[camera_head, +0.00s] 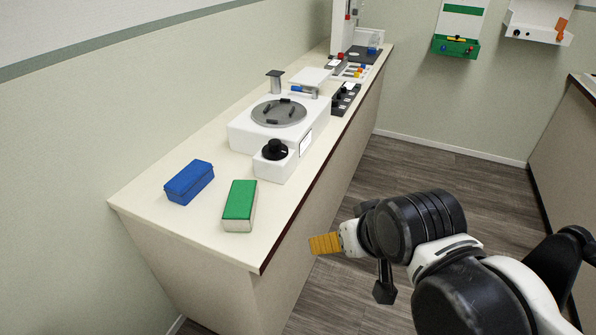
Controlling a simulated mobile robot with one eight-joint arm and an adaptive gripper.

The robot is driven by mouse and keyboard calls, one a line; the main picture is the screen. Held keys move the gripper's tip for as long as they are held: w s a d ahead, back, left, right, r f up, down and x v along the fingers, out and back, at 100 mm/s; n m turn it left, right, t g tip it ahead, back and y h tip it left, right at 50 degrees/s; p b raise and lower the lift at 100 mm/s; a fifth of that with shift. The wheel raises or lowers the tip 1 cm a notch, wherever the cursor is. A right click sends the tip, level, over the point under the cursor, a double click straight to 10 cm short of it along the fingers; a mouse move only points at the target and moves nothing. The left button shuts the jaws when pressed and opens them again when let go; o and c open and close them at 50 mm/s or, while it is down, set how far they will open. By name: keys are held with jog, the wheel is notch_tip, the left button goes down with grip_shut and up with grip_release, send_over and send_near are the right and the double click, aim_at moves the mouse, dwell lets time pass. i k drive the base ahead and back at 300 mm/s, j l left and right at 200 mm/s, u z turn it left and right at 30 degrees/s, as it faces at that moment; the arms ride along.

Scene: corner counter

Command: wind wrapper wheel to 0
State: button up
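A white machine (245,133) stands on the counter with a round grey disc (279,112) on top; the disc carries several dark raised pieces. A smaller white box at its front right bears a black round knob (274,150). I cannot tell which of these is the wrapper wheel, and no 0 mark is readable. My gripper (325,244) shows an orange-yellow ribbed tip beyond the counter's right front edge, apart from the machine. Whether its fingers are open or shut is not clear from this side.
A blue block (189,182) and a green-topped block (240,205) lie at the counter's near end. Behind the machine are a small platform (309,77), a dark tray (345,98) and a tall white device (342,28). The floor (440,172) right of the counter is clear.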

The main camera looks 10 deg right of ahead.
aim_at(274, 150)
jog(key=i+l+u, duration=0.25)
jog(key=i, duration=0.25)
jog(key=i+l+u, duration=0.3)
jog(key=i+l, duration=0.1)
jog(key=i, duration=0.1)
